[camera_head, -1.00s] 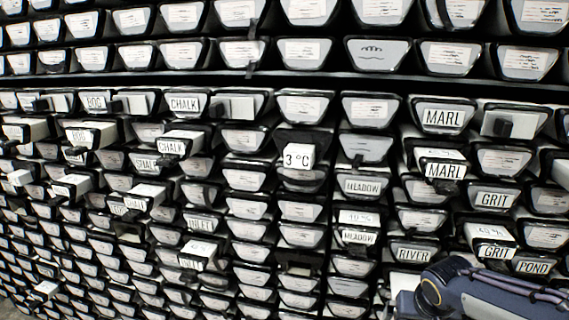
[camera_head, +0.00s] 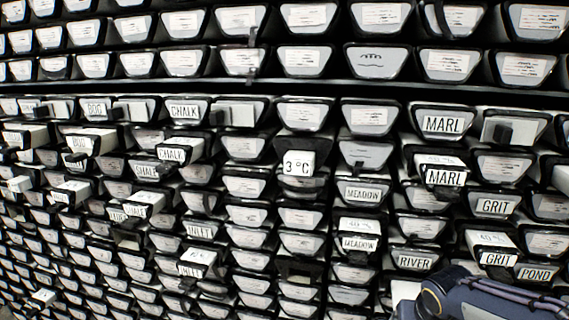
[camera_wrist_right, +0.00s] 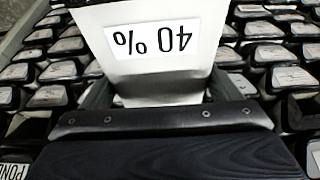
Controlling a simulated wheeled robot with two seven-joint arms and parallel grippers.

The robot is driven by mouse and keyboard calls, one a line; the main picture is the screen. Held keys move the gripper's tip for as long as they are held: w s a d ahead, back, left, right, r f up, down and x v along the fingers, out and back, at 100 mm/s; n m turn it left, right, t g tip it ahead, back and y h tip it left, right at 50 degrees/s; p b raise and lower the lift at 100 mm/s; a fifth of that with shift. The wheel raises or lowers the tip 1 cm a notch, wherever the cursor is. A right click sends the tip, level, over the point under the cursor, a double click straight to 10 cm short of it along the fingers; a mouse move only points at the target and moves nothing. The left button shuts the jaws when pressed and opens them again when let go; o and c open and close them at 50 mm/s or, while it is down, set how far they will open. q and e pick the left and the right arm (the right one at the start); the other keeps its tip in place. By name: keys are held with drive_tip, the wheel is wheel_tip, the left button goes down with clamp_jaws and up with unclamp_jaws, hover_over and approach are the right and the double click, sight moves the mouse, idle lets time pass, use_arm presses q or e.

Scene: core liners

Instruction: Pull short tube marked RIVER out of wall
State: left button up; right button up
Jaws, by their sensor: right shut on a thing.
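A RIVER label (camera_head: 415,260) shows on the wall's lower right in the head view. Below it my right arm (camera_head: 485,300) reaches in and covers most of a white piece (camera_head: 403,290). In the right wrist view my right gripper (camera_wrist_right: 160,95) is shut on a white tube (camera_wrist_right: 205,35) with an upside-down "40 %" label on its upper face. The tube's front end is hidden behind the gripper, so its name cannot be read. How far it sticks out is unclear. My left gripper is not in view.
The wall is packed with black-rimmed trays. A GRIT tube (camera_head: 490,240) sticks out to the right, beside a POND label (camera_head: 536,273). A MARL tube (camera_head: 440,162) juts out above, and a MEADOW tube (camera_head: 362,226) to the left.

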drive_tip(key=shift+r, duration=0.1)
drive_tip(key=shift+c, duration=0.6)
drive_tip(key=shift+s+a+b, duration=0.2)
drive_tip(key=shift+s+b, duration=0.05)
drive_tip(key=shift+s, duration=0.5)
drive_tip(key=shift+s+a+b, duration=0.15)
drive_tip(key=shift+s+b, duration=0.05)
drive_tip(key=shift+s, duration=0.5)
drive_tip(key=shift+s+a+b, duration=0.2)
drive_tip(key=shift+s+b, duration=0.05)
drive_tip(key=shift+s, duration=0.5)
drive_tip(key=shift+s+a, duration=0.2)
drive_tip(key=shift+s, duration=0.5)
drive_tip(key=shift+s+a, duration=0.15)
drive_tip(key=shift+s, duration=0.55)
drive_tip(key=shift+s+a+b, duration=0.1)
drive_tip(key=shift+s+a, duration=0.1)
drive_tip(key=shift+s, duration=0.6)
drive_tip(key=shift+s+a+b, duration=0.1)
drive_tip(key=shift+s+a, duration=0.05)
drive_tip(key=shift+s, duration=0.7)
drive_tip(key=shift+s+a+b, duration=0.1)
drive_tip(key=shift+s+a, duration=0.1)
drive_tip(key=shift+s, duration=0.6)
drive_tip(key=shift+r, duration=0.15)
